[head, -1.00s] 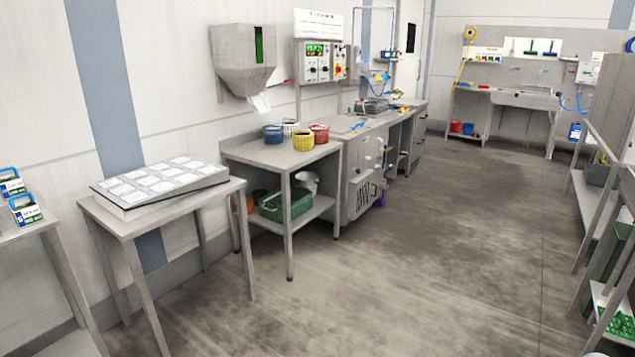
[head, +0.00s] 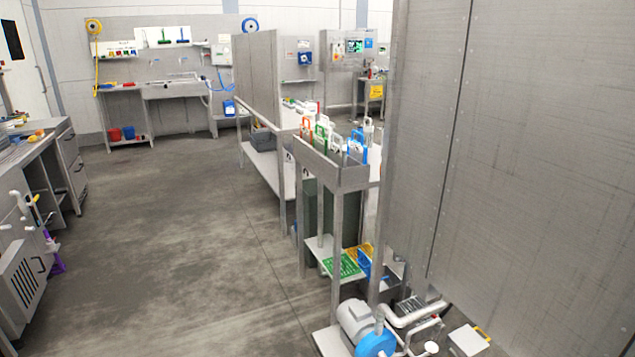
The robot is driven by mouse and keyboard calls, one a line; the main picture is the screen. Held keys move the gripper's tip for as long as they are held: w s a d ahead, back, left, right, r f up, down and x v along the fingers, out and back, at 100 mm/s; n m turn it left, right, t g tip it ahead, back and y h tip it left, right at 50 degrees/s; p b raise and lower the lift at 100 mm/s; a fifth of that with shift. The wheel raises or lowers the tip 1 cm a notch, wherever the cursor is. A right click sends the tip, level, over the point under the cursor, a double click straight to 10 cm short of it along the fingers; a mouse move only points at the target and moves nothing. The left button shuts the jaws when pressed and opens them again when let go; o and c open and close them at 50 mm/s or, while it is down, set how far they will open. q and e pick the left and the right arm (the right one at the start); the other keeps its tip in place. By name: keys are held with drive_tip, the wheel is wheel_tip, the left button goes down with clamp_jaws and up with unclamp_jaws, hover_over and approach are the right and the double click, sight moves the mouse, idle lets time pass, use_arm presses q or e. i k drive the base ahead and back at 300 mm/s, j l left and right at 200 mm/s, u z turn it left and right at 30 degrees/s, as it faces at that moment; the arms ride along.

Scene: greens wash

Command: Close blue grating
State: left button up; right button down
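Neither of my grippers shows in the head view. A steel rack stand (head: 332,172) stands right of the middle. On its lower shelf lies a flat green grating (head: 342,265). The top bin of the stand holds upright pieces with orange, green, white and blue handles (head: 357,147).
A tall steel panel (head: 520,140) fills the right side. A pump with a blue housing (head: 376,342) and pipes sits low in front of the stand. A steel counter (head: 62,150) stands at left, a sink bench (head: 180,92) at the back. The floor (head: 180,230) between is clear.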

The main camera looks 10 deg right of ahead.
sight(364, 263)
drive_tip(key=i+j+z, duration=1)
drive_tip(key=j+z, duration=0.1)
drive_tip(key=z, duration=0.3)
drive_tip(key=j+z, duration=0.15)
drive_tip(key=z, duration=0.3)
drive_tip(key=i, duration=0.05)
